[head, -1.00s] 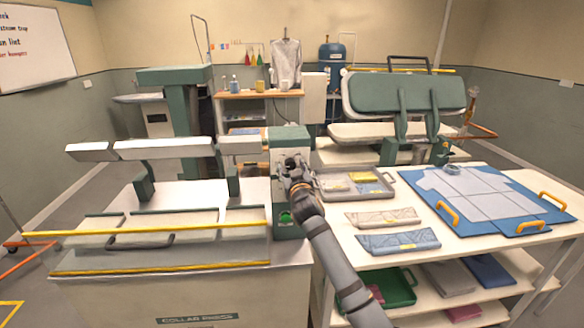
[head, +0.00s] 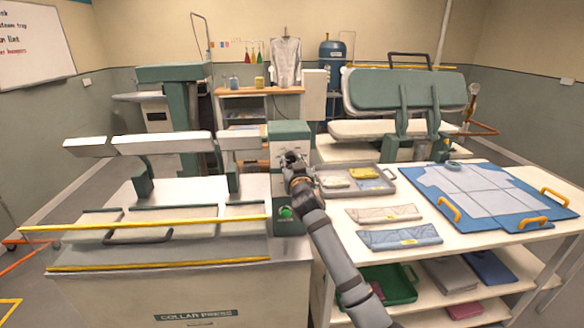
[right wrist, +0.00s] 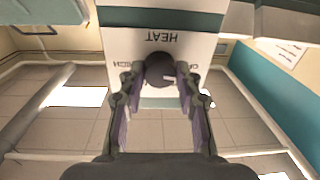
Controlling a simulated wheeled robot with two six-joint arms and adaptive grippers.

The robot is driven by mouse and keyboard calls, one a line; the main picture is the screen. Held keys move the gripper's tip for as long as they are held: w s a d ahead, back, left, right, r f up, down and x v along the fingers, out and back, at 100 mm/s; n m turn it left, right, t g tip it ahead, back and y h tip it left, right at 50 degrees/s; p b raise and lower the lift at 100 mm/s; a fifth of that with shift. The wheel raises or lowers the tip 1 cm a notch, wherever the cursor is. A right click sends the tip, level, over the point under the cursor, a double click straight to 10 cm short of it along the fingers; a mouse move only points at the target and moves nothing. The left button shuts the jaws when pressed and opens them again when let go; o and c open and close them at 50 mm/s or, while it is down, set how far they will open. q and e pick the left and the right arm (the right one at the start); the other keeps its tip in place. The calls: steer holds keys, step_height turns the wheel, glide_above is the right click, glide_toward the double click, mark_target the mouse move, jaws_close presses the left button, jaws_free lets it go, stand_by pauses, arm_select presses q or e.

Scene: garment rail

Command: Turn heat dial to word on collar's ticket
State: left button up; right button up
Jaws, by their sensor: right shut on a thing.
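My right gripper (head: 292,158) is at the front panel of the green and white control box (head: 290,130) on the collar press (head: 200,285). In the right wrist view its fingers are shut on the dark round heat dial (right wrist: 160,70). The dial has a white mark pointing right in that upside-down picture. "HEAT" is printed on the panel (right wrist: 155,38), and the fingers partly hide the words beside the dial. The ticket's word is too small to read.
A green button (head: 286,212) sits below my right gripper. A grey tray (head: 388,184) with ticketed pieces and a blue board (head: 540,217) bearing a pale shirt stand to the right. The press arms (head: 150,146) extend left of the control box.

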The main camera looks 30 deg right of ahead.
steer(key=m+b, duration=0.2)
steer(key=b, duration=0.1)
steer(key=m+b, duration=0.6)
steer(key=shift+f+h, duration=0.3)
steer(key=shift+f, duration=0.1)
steer(key=m+b, duration=0.9)
steer(key=shift+a+h, duration=0.1)
steer(key=shift+h, duration=0.2)
steer(key=m+b, duration=0.2)
steer(key=m, duration=0.1)
steer(key=shift+r, duration=0.1)
steer(key=shift+r+m+h+b, duration=0.1)
steer(key=shift+m+h+b, duration=0.2)
steer(key=shift+m+b, duration=1)
steer(key=shift+m, duration=0.4)
steer(key=o, duration=1.2)
steer(key=shift+c, duration=0.2)
steer(key=shift+r, duration=0.1)
